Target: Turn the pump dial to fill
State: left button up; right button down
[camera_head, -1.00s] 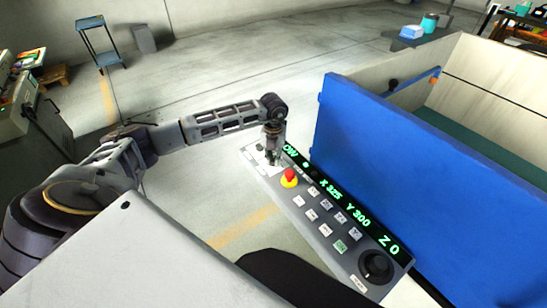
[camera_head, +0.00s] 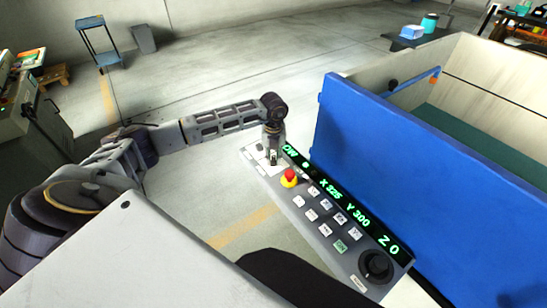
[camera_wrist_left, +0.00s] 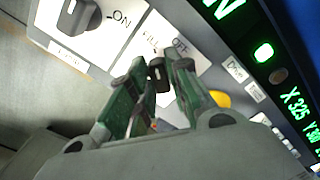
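The control panel (camera_head: 325,222) stands slanted in front of the blue machine door, its white-labelled dials at the far left end. In the left wrist view the pump dial (camera_wrist_left: 158,76) is a small dark knob below the FILL and OFF labels (camera_wrist_left: 166,42). My left gripper (camera_head: 273,160) points down at it; the green fingers (camera_wrist_left: 158,70) lie on both sides of the knob and look closed on it. The fingers hide much of the dial, so its exact setting is unclear. My right gripper is out of view.
Another dark dial (camera_wrist_left: 82,18) with an ON label sits beside it. A red and yellow stop button (camera_head: 289,178), several grey keys and a large black knob (camera_head: 376,266) are further along the panel. The blue door (camera_head: 410,170) rises close behind.

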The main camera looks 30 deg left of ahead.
aim_at(273, 158)
pick_arm(q)
jog(key=shift+o, duration=1.2)
jog(key=shift+r, duration=0.5)
notch_tip(273, 158, up, 11)
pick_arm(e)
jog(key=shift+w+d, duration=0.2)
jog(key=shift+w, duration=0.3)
